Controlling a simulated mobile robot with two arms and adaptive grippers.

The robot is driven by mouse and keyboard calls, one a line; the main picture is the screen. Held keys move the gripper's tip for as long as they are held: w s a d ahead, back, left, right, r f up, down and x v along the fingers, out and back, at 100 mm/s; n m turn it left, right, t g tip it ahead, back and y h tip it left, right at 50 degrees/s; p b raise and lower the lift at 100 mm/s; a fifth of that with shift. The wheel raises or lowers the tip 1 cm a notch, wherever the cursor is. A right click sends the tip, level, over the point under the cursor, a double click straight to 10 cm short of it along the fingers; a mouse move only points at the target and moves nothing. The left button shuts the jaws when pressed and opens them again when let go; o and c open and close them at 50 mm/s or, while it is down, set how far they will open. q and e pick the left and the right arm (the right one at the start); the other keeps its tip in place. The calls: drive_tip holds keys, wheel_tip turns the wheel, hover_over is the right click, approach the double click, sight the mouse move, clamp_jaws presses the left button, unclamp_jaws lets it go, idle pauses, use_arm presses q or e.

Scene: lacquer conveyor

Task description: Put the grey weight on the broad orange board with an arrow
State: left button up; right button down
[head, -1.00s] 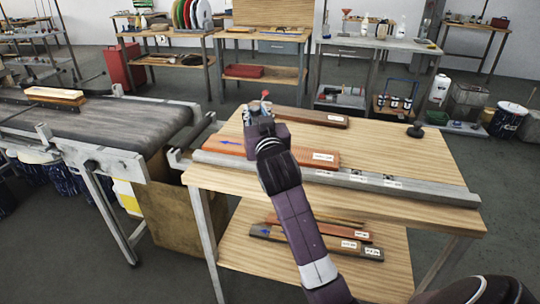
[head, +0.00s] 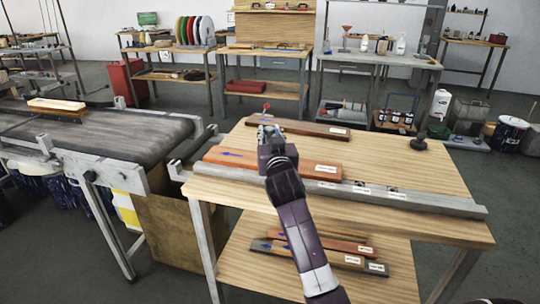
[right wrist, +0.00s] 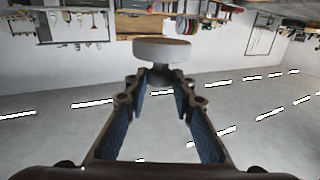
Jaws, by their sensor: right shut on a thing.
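The broad orange board (head: 300,166) lies on the near part of the wooden table, with a blue arrow at its left and a white label at its right. My right gripper (head: 267,132) is over the table, at the board's far edge in the picture, and hides part of it. In the right wrist view the gripper (right wrist: 160,82) is shut on the stem of the grey weight (right wrist: 162,50), whose pale round base sits beyond the fingertips. In the head view the weight is hidden or too small to tell. My left gripper is out of view.
A brown board (head: 298,128) lies behind on the table, and a dark knobbed piece (head: 418,142) stands at right. A grey rail (head: 430,203) runs along the front. A conveyor (head: 135,132) stands at left. The table's right side (head: 395,165) is mostly free.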

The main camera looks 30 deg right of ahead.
drive_tip(key=shift+f, duration=3.5)
drive_tip(key=c, duration=1.7)
unclamp_jaws()
drive_tip(key=shift+f, duration=0.15)
drive_tip(key=shift+o, duration=0.4)
drive_tip(key=shift+s+a, duration=0.2)
drive_tip(key=shift+s, duration=0.1)
drive_tip(key=p+v, duration=0.2)
drive_tip(key=v, duration=0.9)
drive_tip(key=shift+s+p, duration=0.2)
drive_tip(key=shift+p, duration=0.1)
